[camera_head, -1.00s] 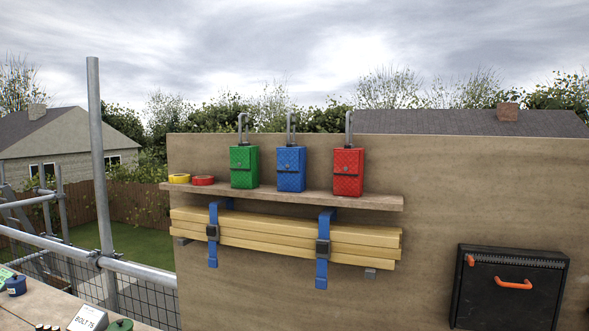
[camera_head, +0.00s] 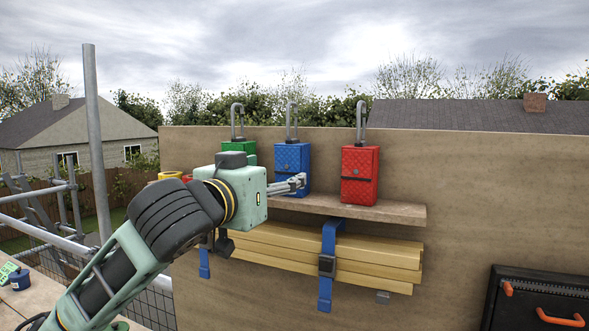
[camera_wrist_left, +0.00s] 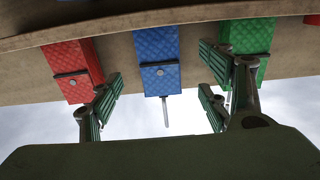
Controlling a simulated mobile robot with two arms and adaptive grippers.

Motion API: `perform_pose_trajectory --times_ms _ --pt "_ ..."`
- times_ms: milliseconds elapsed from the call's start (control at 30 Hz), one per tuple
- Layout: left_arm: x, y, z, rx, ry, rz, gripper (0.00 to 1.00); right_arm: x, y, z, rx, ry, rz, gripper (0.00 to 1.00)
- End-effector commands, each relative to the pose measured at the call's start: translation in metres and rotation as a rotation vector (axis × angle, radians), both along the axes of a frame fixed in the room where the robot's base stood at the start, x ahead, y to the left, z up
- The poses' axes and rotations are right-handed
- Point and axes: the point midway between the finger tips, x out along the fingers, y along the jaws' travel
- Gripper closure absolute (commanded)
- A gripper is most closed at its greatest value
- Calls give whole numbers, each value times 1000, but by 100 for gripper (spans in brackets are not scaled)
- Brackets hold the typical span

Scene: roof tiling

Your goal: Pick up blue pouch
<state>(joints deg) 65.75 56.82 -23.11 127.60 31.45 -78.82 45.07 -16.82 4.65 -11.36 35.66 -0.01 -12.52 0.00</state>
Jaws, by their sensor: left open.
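The blue pouch (camera_head: 294,161) stands upright on the wooden shelf (camera_head: 385,212), between the green pouch (camera_head: 249,149) and the red pouch (camera_head: 360,174). A grey hook rises above it. My left gripper (camera_head: 300,182) is in front of the shelf, with its fingertips at the lower front of the blue pouch in the head view. The left wrist view is upside down. There the blue pouch (camera_wrist_left: 158,58) lies between the two spread green-padded fingers (camera_wrist_left: 160,103), and nothing is held. My right gripper is not in view.
The green pouch is partly hidden by my left wrist. A yellow tape roll (camera_head: 170,175) lies at the shelf's left end. Timber boards (camera_head: 375,252) in blue straps (camera_head: 328,268) hang below. A black toolbox (camera_head: 515,305) is at lower right.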

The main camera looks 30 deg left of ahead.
Motion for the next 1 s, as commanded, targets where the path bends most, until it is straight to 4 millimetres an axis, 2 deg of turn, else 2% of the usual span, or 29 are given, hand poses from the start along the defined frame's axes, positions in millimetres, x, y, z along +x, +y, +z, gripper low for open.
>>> perform_pose_trajectory --times_ms 100,200,300,433,700,1000 --pt "14 0 2 1 3 0 30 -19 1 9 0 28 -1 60" --pt "28 1 2 2 5 1 30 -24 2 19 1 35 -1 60" --pt "44 2 1 3 5 0 30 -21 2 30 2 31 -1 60" --pt "58 3 -1 2 3 0 30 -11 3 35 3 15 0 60" --pt "62 3 -3 3 0 -1 30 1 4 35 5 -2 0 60" --pt "62 3 -3 4 0 0 55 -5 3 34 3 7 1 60"
